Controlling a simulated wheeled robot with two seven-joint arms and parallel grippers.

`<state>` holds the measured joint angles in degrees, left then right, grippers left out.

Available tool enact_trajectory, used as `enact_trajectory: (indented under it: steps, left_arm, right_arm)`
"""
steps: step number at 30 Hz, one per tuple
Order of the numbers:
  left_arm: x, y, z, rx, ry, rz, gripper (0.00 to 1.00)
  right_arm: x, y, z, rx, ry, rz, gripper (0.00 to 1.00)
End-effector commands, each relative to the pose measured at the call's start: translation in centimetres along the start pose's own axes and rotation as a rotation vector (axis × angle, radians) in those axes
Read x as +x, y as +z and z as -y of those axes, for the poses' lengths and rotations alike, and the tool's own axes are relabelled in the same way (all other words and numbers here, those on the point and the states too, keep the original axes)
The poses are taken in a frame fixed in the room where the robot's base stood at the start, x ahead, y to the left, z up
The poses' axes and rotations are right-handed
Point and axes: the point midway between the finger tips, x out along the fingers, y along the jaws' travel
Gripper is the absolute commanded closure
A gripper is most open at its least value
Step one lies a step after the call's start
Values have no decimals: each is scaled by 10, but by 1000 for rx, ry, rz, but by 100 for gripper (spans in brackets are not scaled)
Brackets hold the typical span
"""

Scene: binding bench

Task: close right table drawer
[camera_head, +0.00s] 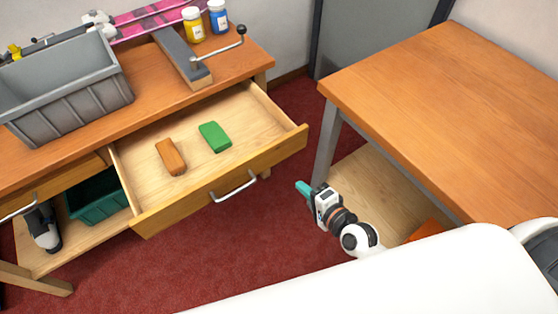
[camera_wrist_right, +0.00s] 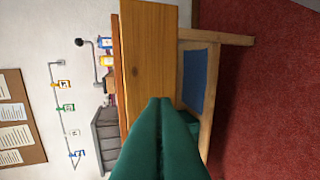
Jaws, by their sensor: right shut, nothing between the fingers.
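The right table drawer (camera_head: 225,182) of the wooden bench is pulled well out, its front panel with a silver handle (camera_head: 233,187) facing me. An orange-brown block (camera_head: 171,157) and a green block (camera_head: 215,137) lie inside it. My right gripper (camera_head: 303,188) is shut and empty, to the right of the drawer front and apart from it. In the right wrist view, its teal fingers (camera_wrist_right: 160,101) are together before a wooden panel (camera_wrist_right: 148,50) that looks like the drawer front. No handle shows there. I do not see my left gripper for certain.
A grey bin (camera_head: 67,98), a yellow jar (camera_head: 193,25) and a blue jar (camera_head: 218,17) stand on the bench. A green bin (camera_head: 98,201) sits on the lower shelf. Another table (camera_head: 452,105) stands at the right, close to my right arm. Red carpet (camera_head: 225,240) lies open before the drawer.

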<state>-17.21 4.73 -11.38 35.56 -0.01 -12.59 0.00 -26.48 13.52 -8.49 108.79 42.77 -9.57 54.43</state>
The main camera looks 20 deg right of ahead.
Motion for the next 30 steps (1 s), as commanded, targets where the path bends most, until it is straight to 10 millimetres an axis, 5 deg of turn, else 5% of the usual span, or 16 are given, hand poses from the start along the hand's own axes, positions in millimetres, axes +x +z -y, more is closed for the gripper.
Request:
enact_trajectory:
  steps: [15, 30]
  left_arm:
    - [-1, 0, 1, -1, -1, 0, 31]
    - [-2, 1, 4, 1, -5, 0, 31]
  right_arm:
    - [102, 0, -8, -3, 1, 1, 100]
    - [118, 0, -11, -5, -2, 1, 100]
